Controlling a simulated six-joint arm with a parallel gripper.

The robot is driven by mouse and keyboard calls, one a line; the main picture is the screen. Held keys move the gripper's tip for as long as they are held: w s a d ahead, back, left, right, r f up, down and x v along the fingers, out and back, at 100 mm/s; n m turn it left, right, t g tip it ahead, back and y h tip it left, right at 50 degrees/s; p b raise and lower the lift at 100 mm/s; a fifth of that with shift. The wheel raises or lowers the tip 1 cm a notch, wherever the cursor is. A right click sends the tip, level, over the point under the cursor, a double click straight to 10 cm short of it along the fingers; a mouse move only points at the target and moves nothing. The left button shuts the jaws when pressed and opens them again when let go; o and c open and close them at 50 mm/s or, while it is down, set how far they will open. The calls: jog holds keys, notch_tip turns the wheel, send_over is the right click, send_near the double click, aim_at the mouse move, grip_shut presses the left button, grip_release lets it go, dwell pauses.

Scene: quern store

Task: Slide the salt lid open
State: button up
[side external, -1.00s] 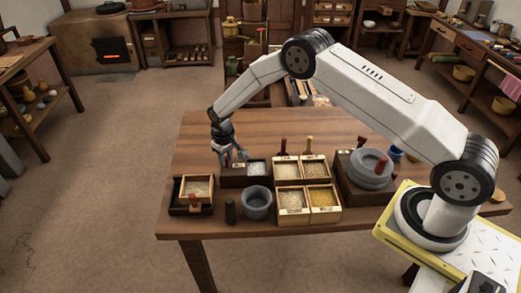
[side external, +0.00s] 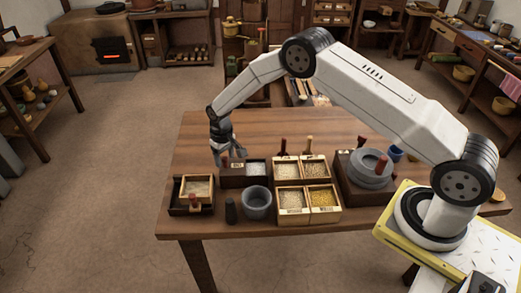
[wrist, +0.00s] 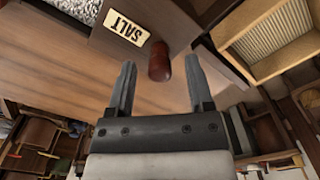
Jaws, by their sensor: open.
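The salt box (side external: 257,167) stands near the middle of the table, with white salt showing in its right part. Its dark brown lid (wrist: 165,20) covers the left part and carries a "SALT" label (wrist: 127,27) and a red-brown knob (wrist: 159,62). White salt (wrist: 82,8) also shows at the top left of the wrist view. My gripper (wrist: 160,63) is open, at the lid's left end in the side view (side external: 223,162). In the wrist view the knob appears between the spread fingertips; I cannot tell whether either finger touches it.
A nested pair of wooden trays (side external: 197,187) stands to the left. A grey bowl (side external: 257,202) and a dark cylinder (side external: 231,211) stand in front. Grain boxes (side external: 308,197) and a stone quern (side external: 370,168) are to the right. The table behind is clear.

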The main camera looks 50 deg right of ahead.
aim_at(225, 158)
jog(key=shift+r, duration=3.6)
jog(key=shift+s+r, duration=0.1)
jog(key=shift+s+d+r, duration=0.1)
jog(key=shift+s+r, duration=0.25)
jog(key=shift+r, duration=0.15)
jog(key=s+r+t, duration=0.1)
jog(key=s+r, duration=0.2)
jog(key=s, duration=0.6)
jog(key=s+d+r, duration=0.1)
jog(key=s+r, duration=0.2)
jog(key=s, duration=0.6)
jog(key=s+d+r+t, duration=0.1)
jog(key=s+r, duration=0.3)
jog(key=s, duration=0.4)
jog(key=shift+s+t, duration=0.3)
jog(key=shift+s, duration=0.1)
